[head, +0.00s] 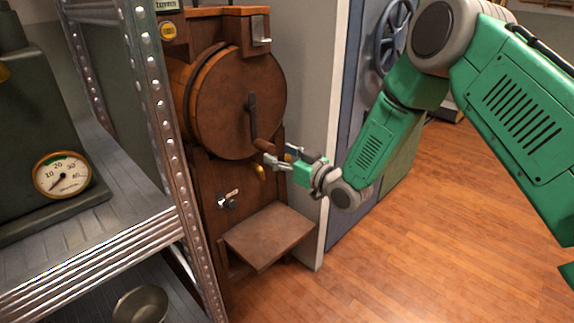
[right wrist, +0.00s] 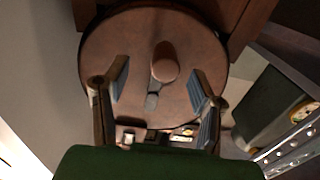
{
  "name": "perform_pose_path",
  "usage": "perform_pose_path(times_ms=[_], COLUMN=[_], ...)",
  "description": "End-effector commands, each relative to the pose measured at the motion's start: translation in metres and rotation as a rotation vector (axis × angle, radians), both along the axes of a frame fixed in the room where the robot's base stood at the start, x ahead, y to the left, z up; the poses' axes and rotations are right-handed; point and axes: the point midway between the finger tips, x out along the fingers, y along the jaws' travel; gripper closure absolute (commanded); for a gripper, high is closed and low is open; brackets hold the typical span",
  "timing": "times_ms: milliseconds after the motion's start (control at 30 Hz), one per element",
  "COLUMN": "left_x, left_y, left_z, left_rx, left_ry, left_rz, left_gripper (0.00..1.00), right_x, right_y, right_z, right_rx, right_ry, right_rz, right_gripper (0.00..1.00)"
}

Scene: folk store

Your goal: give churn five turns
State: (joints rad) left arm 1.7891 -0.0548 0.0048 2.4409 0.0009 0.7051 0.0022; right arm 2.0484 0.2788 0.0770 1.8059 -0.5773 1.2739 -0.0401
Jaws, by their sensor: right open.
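The churn is a brown wooden drum (head: 225,105) with a round front face, set in a wooden frame; its face also fills much of the right wrist view (right wrist: 115,45). A dark crank arm (head: 252,108) hangs down from the middle of the face to a brown wooden handle (head: 266,146). My right gripper (head: 275,158) is open and close by the handle's end. In the right wrist view the handle (right wrist: 165,66) shows between the two spread fingers (right wrist: 158,82), with gaps on both sides. My left gripper is not in view.
A metal shelf (head: 130,215) with a dial scale (head: 62,175) and a bowl (head: 140,304) stands at left. A slanted wooden board (head: 268,236) juts out below the drum. A dark cabinet with a handwheel (head: 394,38) stands behind my right arm. The wooden floor (head: 440,235) at right is clear.

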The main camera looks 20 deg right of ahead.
Motion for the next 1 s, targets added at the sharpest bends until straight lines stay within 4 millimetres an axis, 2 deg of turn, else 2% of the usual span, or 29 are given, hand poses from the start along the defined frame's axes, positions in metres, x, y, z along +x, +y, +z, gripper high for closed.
perform_pose_path(times_ms=[333, 767, 800, 867, 900, 1000], left_x=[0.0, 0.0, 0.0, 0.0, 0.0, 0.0], left_y=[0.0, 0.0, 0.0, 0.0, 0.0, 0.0], left_z=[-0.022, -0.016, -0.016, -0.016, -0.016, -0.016], left_rx=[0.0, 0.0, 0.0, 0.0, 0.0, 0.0], left_ry=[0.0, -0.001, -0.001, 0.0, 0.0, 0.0], left_rz=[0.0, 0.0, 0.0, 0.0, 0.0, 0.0], left_gripper=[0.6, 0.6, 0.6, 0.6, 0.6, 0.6], right_x=[0.04, 0.041, 0.041, 0.041, 0.041, 0.041], right_y=[0.019, 0.014, 0.014, 0.014, 0.015, 0.016], right_z=[0.0, 0.002, 0.002, 0.002, 0.002, 0.002], right_rx=[-0.005, 0.0, -0.001, -0.001, -0.001, -0.002], right_ry=[-0.004, 0.001, 0.001, 0.0, 0.001, 0.0], right_rz=[0.003, 0.002, 0.002, 0.002, 0.002, 0.003], right_gripper=[0.48, 0.48, 0.62, 0.83, 0.89, 0.88])
